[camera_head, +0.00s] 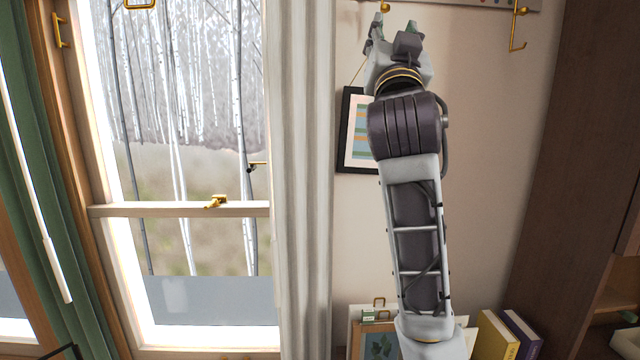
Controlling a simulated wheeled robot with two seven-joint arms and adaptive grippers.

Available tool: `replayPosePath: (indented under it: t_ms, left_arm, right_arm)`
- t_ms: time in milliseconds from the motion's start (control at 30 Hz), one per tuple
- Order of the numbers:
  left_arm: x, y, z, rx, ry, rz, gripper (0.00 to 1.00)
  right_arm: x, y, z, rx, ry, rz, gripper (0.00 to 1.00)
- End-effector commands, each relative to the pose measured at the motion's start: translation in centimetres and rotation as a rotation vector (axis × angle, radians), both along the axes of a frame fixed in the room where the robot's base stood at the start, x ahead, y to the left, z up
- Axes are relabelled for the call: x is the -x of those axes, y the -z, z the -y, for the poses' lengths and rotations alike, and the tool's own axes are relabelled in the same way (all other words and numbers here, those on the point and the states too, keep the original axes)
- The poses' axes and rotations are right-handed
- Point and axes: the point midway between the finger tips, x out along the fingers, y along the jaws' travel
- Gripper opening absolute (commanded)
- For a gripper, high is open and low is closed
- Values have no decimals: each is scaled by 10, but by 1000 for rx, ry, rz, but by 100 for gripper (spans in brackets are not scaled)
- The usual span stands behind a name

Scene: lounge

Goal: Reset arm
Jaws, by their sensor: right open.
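My right arm reaches up from the bottom right of the head view, almost straight. My right gripper (394,30) is at its top end, in front of the wall and near a gold hook (384,7) on a rail. The gripper is open, and I see nothing between its fingers. My left arm and left gripper are not in view.
A framed picture (355,150) hangs behind my right arm. A white curtain (303,180) and a window (190,209) are to the left. A dark wooden cabinet (570,150) stands at the right. Books (495,337) and a small frame (378,341) are at the bottom.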

Motion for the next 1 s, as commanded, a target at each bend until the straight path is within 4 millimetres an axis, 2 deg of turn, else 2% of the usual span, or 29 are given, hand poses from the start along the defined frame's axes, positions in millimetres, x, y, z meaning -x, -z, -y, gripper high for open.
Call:
replayPosePath:
  t_ms: [233, 367, 700, 1000]
  left_arm:
    - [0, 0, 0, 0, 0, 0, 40]
    - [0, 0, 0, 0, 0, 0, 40]
    - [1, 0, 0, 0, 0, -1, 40]
    - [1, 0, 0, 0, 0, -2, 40]
  right_arm:
    - [-22, 41, 9, -1, 6, -88, 41]
    - [-39, 76, 16, 1, 10, -161, 41]
    - [-72, 185, 35, 14, 19, -383, 41]
    - [-84, 283, 50, 30, 20, -577, 41]
